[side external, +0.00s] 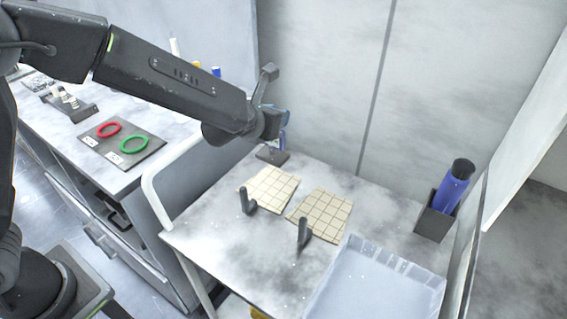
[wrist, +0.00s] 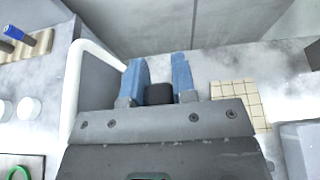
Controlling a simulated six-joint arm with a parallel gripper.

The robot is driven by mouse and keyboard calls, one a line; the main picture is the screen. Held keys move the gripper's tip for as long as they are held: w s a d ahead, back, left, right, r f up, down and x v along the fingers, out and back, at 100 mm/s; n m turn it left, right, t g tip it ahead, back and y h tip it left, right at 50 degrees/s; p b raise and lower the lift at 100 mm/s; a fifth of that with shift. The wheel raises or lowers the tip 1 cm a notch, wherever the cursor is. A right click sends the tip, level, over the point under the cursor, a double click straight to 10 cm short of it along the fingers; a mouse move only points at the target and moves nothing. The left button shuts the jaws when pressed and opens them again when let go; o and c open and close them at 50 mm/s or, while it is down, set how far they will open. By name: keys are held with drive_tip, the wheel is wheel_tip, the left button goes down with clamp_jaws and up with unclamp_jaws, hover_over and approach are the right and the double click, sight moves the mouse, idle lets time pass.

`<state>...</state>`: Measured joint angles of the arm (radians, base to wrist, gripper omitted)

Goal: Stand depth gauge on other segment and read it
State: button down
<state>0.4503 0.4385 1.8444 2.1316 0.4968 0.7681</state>
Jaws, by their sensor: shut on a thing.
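Two tiled segments with square grids lie side by side on the grey bench: a paler left segment (side external: 268,187) and a tan right segment (side external: 322,214). My gripper (side external: 283,138) is at the bench's back left, behind the left segment and off both. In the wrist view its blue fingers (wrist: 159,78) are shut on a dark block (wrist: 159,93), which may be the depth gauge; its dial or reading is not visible. A dark base (side external: 272,155) shows just below the fingers; I cannot tell whether it belongs to the held thing. One segment's grid (wrist: 240,96) shows right of the fingers.
Two dark upright pegs (side external: 248,202) (side external: 303,232) stand in front of the segments. A clear tray (side external: 395,265) is at front right, and a blue cylinder (side external: 453,192) leans in a black holder. A white rail (side external: 152,200) borders the bench's left. Red and green rings (side external: 134,143) lie further left.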

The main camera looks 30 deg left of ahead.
sight(269, 152)
drive_tip(key=f, duration=0.6)
drive_tip(key=shift+a, duration=0.4)
drive_tip(key=shift+f, duration=2.05)
drive_tip(key=shift+f, duration=0.15)
drive_tip(key=c, duration=0.9)
unclamp_jaws()
